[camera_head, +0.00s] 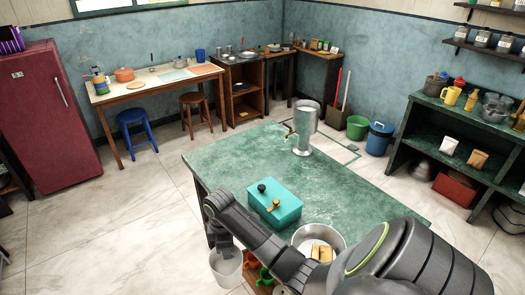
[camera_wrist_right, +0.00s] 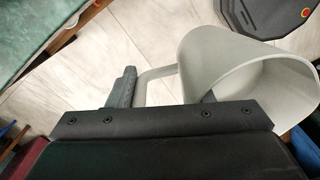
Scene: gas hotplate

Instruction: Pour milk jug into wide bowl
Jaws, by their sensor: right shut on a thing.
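The pale grey-white jug (camera_head: 227,270) hangs in front of the green table's near left edge in the head view, over the floor. My right gripper (camera_head: 224,244) is shut on it from above. In the right wrist view the jug (camera_wrist_right: 215,60) shows its open mouth and a handle (camera_wrist_right: 154,75) between the fingers of my right gripper (camera_wrist_right: 165,90). I cannot make out milk inside. A wide metal bowl (camera_head: 302,236) sits on the table's near part, with yellowish pieces in it; my right arm hides its near side. My left gripper is not in view.
Orange and green items (camera_head: 265,275) are below the table edge.

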